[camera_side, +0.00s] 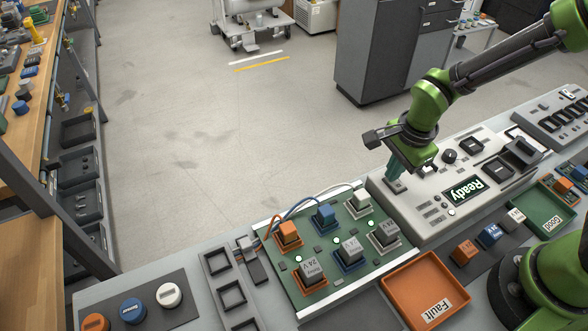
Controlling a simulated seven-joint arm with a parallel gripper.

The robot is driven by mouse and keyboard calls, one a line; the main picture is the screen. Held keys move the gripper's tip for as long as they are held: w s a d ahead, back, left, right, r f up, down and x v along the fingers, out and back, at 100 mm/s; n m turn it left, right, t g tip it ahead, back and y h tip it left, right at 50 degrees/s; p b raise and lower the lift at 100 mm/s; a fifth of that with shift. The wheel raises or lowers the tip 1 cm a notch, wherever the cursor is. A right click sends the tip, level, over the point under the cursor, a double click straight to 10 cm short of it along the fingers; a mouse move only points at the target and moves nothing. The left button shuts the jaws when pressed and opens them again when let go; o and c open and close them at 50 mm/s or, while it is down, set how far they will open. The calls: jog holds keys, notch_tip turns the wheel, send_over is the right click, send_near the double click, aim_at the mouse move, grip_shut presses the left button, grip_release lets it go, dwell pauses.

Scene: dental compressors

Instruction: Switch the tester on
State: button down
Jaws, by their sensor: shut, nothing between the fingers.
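The tester (425,220) is a light grey console at the right of the bench. A round black knob (449,156) and dark square parts (471,147) sit on the panel further right.
A green board (318,262) with several relays and wires lies left of the tester. An orange "Fault" tray (402,284) is in front, and a green "Good" tray (533,207) is at the right. Loose relays (465,251) stand between the trays. Round buttons (132,310) are at the far left.

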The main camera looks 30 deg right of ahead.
jog(key=shift+s+r, duration=0.15)
jog(key=shift+s, duration=0.5)
notch_tip(320, 180, up, 14)
jog(key=w, duration=0.1)
jog(key=shift+w, duration=0.35)
jog(key=s+d+r+n+t+y, duration=0.1)
jog(key=s+d+r+n+t, duration=0.1)
jog(key=n, duration=0.5)
jog(key=s+d+r+n+t+y, duration=0.1)
jog(key=s+d+r+n+t, duration=0.1)
jog(key=s+n, duration=0.5)
jog(key=shift+s+d+r+t, duration=0.2)
jog(key=shift+d+r+t, duration=0.15)
jog(key=shift+d+t, duration=0.55)
